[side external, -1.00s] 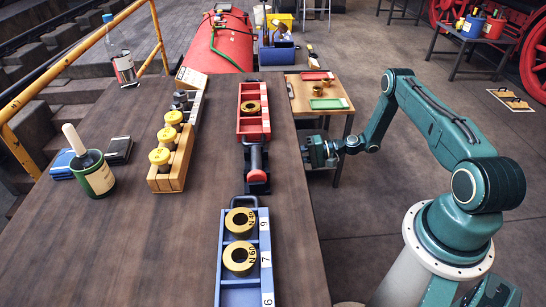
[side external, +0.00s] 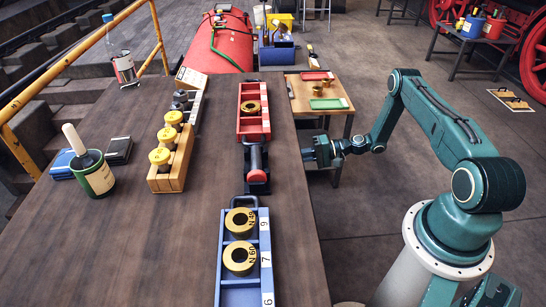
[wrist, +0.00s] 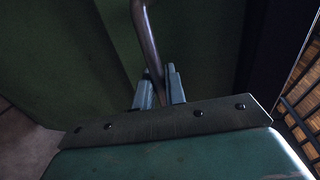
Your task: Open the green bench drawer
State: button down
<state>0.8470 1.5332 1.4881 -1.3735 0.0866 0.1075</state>
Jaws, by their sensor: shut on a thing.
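The green drawer front (wrist: 75,55) fills much of the dark wrist view. A brown bar handle (wrist: 146,35) runs down it to between my fingers. My gripper (wrist: 160,82) is shut on the handle, with one finger on each side. In the side external view my gripper (side external: 313,153) is at the right edge of the bench (side external: 120,245), just below its top. The drawer is hidden there under the bench top, so how far it is out cannot be told.
A small wooden table (side external: 345,103) stands just behind my gripper. Open floor lies to the right.

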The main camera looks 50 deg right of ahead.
jog(key=f+v, duration=0.1)
jog(key=v, duration=0.6)
jog(key=shift+s+d+f, duration=0.25)
jog(key=shift+d, duration=0.05)
jog(key=c, duration=1.5)
grip_release()
jog(key=shift+c, duration=0.2)
notch_tip(320, 180, up, 8)
jog(key=s+d, duration=0.2)
jog(key=shift+f, duration=0.15)
jog(key=shift+c, duration=0.4)
